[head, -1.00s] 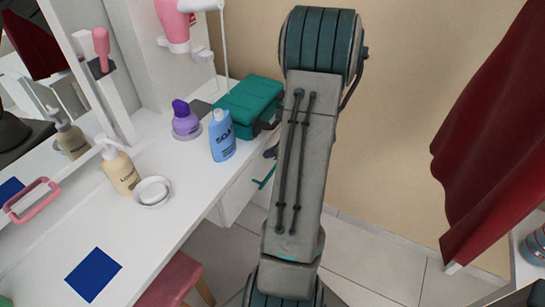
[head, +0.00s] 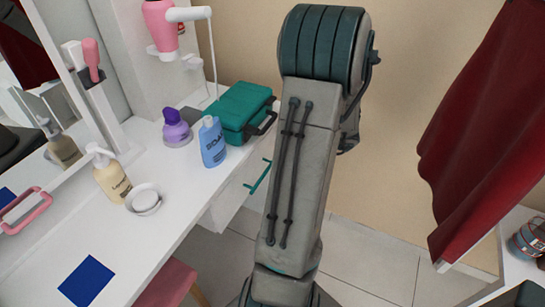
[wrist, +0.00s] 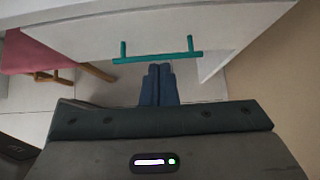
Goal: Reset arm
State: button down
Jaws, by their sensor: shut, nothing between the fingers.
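My gripper (wrist: 159,72) shows in the wrist view with its two blue-grey fingers together and nothing between them. Just beyond the fingertips is a teal bar handle (wrist: 157,57) on the white drawer front (wrist: 195,25). I cannot tell whether the fingertips touch the handle; the fingers are not around it. In the head view my grey arm (head: 300,170) stands upright in the middle, and my gripper is hidden there. The teal handle also shows in the head view (head: 258,177), left of my arm.
A pink stool (head: 165,283) stands below. A red garment (head: 475,140) hangs at right.

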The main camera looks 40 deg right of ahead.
jog(key=v, duration=0.4)
jog(key=shift+a, duration=0.1)
jog(key=w+a+r+n+g+y+p, duration=0.1)
jog(key=w+a+r+n+g+p, duration=0.15)
jog(key=a+r+n, duration=0.6)
jog(key=w+a+r+n+g+y+p, duration=0.1)
jog(key=w+a+r+n+g+p, duration=0.3)
jog(key=a, duration=0.7)
jog(key=s+a+r+n+h+p, duration=0.2)
jog(key=s+a+r+n, duration=0.2)
jog(key=n, duration=0.6)
jog(key=s+a+r+n+h+p, duration=0.2)
jog(key=s+a+r+n, duration=0.3)
jog(key=a+n, duration=0.4)
jog(key=shift+a+r+n+t+h+p, duration=0.3)
jog(key=shift+r+n+t+h+p, duration=0.1)
jog(key=shift+r+p, duration=0.3)
jog(key=shift+f, duration=0.1)
